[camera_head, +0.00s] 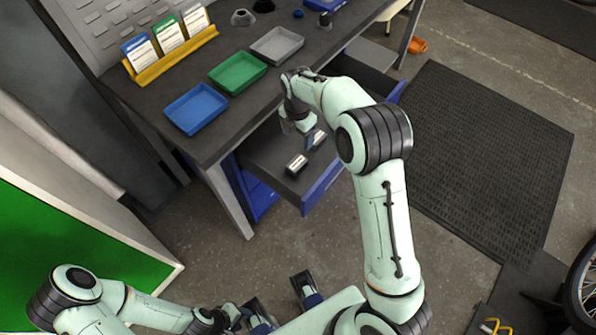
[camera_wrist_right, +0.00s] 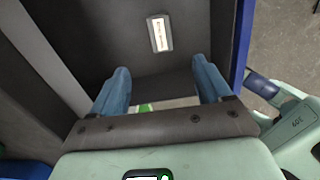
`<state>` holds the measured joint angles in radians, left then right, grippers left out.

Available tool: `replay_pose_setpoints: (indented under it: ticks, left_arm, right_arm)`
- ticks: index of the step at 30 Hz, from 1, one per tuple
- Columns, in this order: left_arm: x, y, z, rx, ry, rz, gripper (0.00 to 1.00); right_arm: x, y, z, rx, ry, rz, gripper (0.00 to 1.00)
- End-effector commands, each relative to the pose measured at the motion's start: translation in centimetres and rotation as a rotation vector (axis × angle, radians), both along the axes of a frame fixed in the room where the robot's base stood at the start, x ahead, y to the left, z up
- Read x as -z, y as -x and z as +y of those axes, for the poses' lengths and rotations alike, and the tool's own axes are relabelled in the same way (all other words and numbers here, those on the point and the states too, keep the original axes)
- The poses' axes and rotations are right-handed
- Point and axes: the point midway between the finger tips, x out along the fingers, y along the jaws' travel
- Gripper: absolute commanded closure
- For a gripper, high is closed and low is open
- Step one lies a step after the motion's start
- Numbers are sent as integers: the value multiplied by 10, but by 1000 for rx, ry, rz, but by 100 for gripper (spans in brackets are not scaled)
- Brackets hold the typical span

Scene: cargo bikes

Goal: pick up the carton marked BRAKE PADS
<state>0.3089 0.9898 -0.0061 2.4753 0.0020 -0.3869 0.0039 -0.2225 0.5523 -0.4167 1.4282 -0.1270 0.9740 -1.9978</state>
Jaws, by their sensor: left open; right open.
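A small dark grey carton with a white label (camera_wrist_right: 160,33) stands in the open drawer, beyond my right fingertips in the right wrist view. It also shows in the head view (camera_head: 297,164); its print is too small to read. A green and white item (camera_wrist_right: 165,103) lies partly hidden between and below my right fingers. I cannot tell which one is marked BRAKE PADS. My right gripper (camera_wrist_right: 160,72) is open, with blue fingers apart, reaching down into the drawer, apart from the dark carton. My left gripper (camera_head: 282,292) is open and empty at the bottom of the head view.
The open drawer (camera_head: 322,188) has a blue front and sits under the workbench (camera_head: 128,98). Blue (camera_head: 196,108), green (camera_head: 238,73) and grey (camera_head: 277,45) trays stand on the bench, with a yellow card holder (camera_head: 176,56) behind. A dark floor mat (camera_head: 480,150) lies to the right.

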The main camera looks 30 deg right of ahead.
Motion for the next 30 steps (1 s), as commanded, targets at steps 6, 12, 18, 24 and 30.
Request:
replay_pose_setpoints:
  ticks: [6,12,18,24,30]
  left_arm:
    - [22,3,-1,1,0,1,57]
    - [22,2,-1,0,0,-3,57]
    - [25,1,-1,0,0,-8,57]
    - [25,0,-1,-1,-1,-8,57]
    - [27,0,-1,-1,-1,-11,57]
  right_arm:
    - [28,3,-1,1,2,8,22]
    - [59,3,0,0,2,12,22]
    - [93,3,0,1,1,9,22]
    - [107,3,0,1,1,8,22]
    - [134,9,4,0,2,10,22]
